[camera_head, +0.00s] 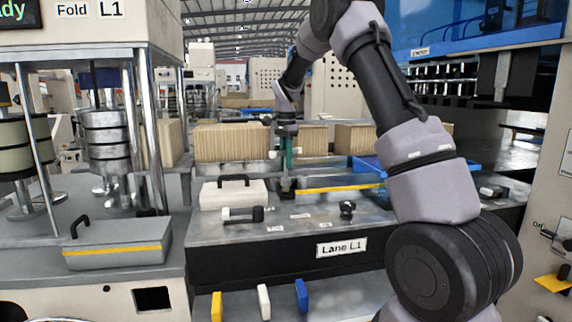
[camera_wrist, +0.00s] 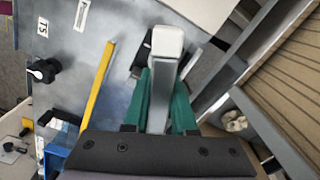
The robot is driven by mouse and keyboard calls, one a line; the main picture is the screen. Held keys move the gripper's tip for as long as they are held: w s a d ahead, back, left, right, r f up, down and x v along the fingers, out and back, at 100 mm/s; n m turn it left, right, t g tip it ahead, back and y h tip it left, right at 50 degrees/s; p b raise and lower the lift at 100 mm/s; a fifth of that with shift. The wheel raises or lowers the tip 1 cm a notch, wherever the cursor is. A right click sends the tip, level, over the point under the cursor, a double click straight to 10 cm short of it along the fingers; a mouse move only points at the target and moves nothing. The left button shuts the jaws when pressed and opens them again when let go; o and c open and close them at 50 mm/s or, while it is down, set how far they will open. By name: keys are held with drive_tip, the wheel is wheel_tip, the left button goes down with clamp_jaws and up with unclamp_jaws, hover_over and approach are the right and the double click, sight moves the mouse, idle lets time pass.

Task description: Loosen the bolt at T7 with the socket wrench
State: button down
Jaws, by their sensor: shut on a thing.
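My gripper (camera_wrist: 168,95) has green fingers, shut on a grey bar with a white block end (camera_wrist: 168,40). I cannot tell for certain whether this bar is the socket wrench. In the head view my gripper (camera_head: 287,158) hangs fingers-down over the back of the Lane L1 bench. A dark block (camera_head: 287,188) stands just below the fingers; whether they touch is unclear. A black knob-like fitting (camera_wrist: 45,70) sits beside a T5 label (camera_wrist: 42,27). No T7 label is readable, and I cannot pick out its bolt.
A white case (camera_head: 234,194) with a black handle lies left of my gripper. A yellow bar (camera_head: 340,188) runs to its right, toward a blue tray (camera_head: 372,166). Stacked kraft packs (camera_head: 232,143) stand behind. A black knob (camera_head: 347,208) and a white cylinder (camera_head: 240,214) sit nearer the front.

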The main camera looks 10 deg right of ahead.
drive_tip(key=shift+r, duration=1.8)
